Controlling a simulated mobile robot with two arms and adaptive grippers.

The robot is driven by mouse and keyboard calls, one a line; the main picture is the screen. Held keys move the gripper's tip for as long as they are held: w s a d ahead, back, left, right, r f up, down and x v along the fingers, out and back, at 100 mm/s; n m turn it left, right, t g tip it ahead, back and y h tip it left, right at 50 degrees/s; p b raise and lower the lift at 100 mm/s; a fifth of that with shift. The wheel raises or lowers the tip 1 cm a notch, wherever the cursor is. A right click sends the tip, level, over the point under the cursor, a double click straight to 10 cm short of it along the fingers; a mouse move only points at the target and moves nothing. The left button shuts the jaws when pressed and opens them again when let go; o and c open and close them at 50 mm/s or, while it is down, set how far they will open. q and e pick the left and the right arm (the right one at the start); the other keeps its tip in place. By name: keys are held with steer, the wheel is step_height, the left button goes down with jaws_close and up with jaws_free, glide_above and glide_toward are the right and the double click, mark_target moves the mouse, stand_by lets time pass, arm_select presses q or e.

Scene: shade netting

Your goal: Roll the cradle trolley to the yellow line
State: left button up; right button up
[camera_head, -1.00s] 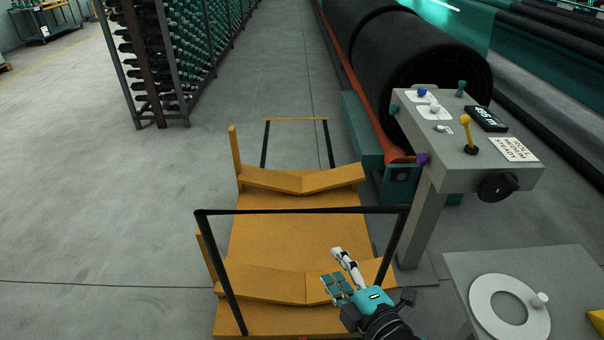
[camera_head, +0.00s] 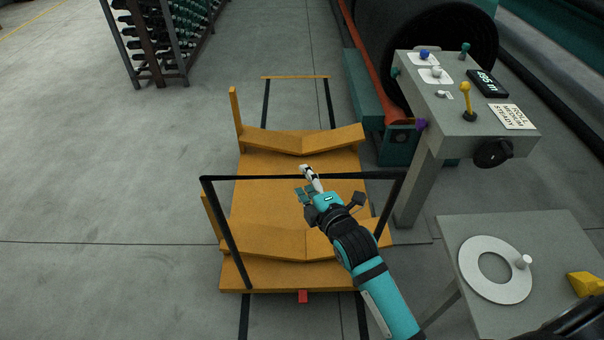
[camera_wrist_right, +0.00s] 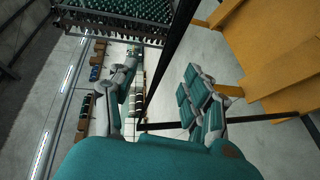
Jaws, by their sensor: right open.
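The cradle trolley (camera_head: 255,205) is a yellow-orange deck with two V-shaped cradle boards, and it is empty. Its black handle frame (camera_head: 250,178) stands at the near end. The yellow line (camera_head: 295,77) lies on the floor beyond the trolley, across the far ends of two black floor strips. My right gripper (camera_head: 308,183) is open at the handle's crossbar, left of the bar's right end. In the right wrist view, a black bar passes between the spread fingers (camera_wrist_right: 162,95). I cannot tell whether they touch it. My left gripper is not in view.
A grey control console (camera_head: 450,125) with a yellow lever and a big dark roll (camera_head: 440,40) stand to the right. A grey table (camera_head: 535,235) with a white ring is at the near right. A bobbin rack (camera_head: 165,40) is at the far left. Floor left of the trolley is clear.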

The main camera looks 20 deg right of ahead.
steer(key=shift+x, duration=1.35)
steer(key=shift+c, duration=0.4)
jaws_close()
